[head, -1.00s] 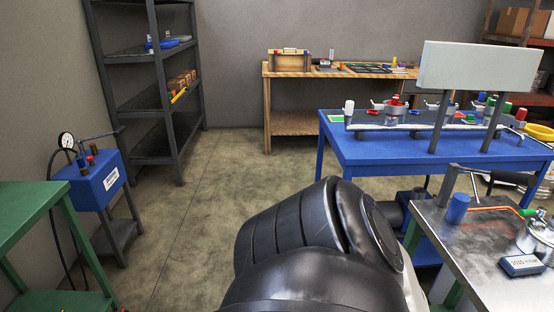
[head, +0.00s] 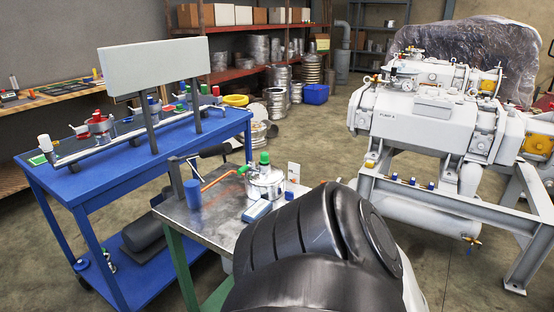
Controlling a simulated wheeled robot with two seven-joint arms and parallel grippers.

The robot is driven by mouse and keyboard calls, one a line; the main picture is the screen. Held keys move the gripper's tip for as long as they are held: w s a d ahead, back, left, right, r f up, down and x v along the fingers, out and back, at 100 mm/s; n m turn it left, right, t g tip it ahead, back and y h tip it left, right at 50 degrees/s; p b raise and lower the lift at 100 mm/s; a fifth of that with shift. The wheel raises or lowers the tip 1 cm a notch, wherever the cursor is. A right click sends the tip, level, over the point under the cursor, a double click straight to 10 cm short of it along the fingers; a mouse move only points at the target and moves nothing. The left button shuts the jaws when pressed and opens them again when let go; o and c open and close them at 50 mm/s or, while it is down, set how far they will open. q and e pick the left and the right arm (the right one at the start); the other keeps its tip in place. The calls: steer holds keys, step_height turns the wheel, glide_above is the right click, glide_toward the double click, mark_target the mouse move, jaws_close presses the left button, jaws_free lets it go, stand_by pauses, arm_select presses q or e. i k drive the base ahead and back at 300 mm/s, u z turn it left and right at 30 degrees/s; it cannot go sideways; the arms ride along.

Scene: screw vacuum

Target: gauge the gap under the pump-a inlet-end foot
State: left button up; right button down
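A large white pump labelled "PUMP A" (head: 425,122) stands at the right in the head view, on a grey steel frame (head: 440,192). A second white pump unit (head: 440,75) is behind it. Small blue and yellow parts sit along the frame's near rail. The feet under the pump are too small and partly hidden to make out, and no gap shows clearly. A black part of my own arm fills the bottom centre. Neither of my grippers shows.
A blue table (head: 150,165) with a valve manifold and a blank board stands at the left. A metal-topped bench (head: 205,225) with a small steel vessel (head: 265,182) is in front. Open floor (head: 330,135) lies between the bench and the pump. Red shelving (head: 240,72) is at the back.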

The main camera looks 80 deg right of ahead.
mark_target(369, 164)
steer(key=z, duration=0.5)
steer(key=i, duration=6.2)
steer(key=z, duration=3.3)
steer(key=i, duration=5.4)
steer(key=z, duration=1.35)
